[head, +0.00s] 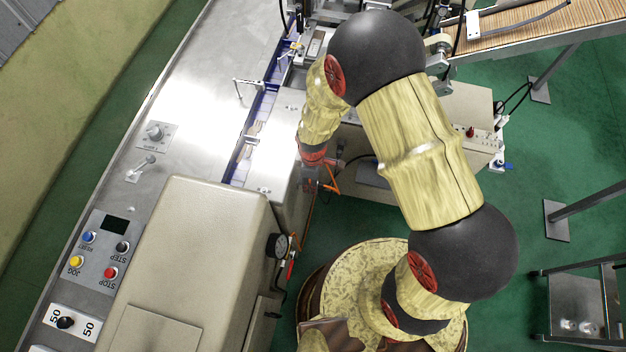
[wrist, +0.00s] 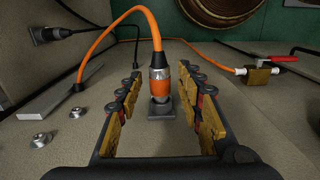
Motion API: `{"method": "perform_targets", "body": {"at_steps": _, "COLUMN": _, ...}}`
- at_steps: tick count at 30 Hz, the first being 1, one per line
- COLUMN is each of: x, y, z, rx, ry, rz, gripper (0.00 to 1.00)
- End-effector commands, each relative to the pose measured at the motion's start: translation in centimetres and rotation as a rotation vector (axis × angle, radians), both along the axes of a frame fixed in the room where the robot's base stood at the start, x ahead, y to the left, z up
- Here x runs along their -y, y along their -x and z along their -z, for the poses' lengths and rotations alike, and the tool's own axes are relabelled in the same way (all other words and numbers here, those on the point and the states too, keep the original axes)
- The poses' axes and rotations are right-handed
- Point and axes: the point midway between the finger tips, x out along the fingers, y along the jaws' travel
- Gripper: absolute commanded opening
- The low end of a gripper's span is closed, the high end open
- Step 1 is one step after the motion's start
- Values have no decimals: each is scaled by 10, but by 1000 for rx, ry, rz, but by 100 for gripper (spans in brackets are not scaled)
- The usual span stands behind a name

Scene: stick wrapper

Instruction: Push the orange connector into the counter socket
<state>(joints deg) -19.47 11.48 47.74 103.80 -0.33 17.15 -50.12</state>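The orange connector (wrist: 160,84) stands upright in the wrist view, with a silver body, an orange band and a black boot. Its orange cable (wrist: 97,62) arches up from the top and down to the left. The connector's lower end meets the dark square counter socket (wrist: 160,108) on the beige panel; how deep it sits I cannot tell. My gripper (wrist: 160,76) is open, one finger on each side of the connector, with visible gaps on both sides. In the head view my gripper (head: 322,171) is small beside the machine's side, and the connector cannot be made out.
A brass valve (wrist: 258,73) with a red handle lies to the right on an orange hose. A black plug (wrist: 47,34) with a dark cable is at the upper left. Bolts (wrist: 41,139) and a flat grey bar (wrist: 60,101) lie left of my gripper.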

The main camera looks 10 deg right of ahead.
Motion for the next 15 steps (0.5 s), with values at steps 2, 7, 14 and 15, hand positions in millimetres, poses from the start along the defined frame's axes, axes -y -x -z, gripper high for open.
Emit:
{"method": "perform_targets", "body": {"at_steps": 2, "x": 0, "y": -1, "z": 0, "rx": 1, "ry": -1, "rz": 0, "gripper": 40}}
{"method": "perform_targets", "body": {"at_steps": 7, "x": 0, "y": 0, "z": 0, "rx": 1, "ry": -1, "rz": -1, "gripper": 40}}
{"method": "perform_targets", "body": {"at_steps": 14, "x": -1, "y": -2, "z": -14, "rx": 5, "ry": -1, "rz": 0, "gripper": 40}}
{"method": "perform_targets", "body": {"at_steps": 15, "x": -1, "y": -3, "z": -20, "rx": 6, "ry": -2, "rz": 0, "gripper": 40}}
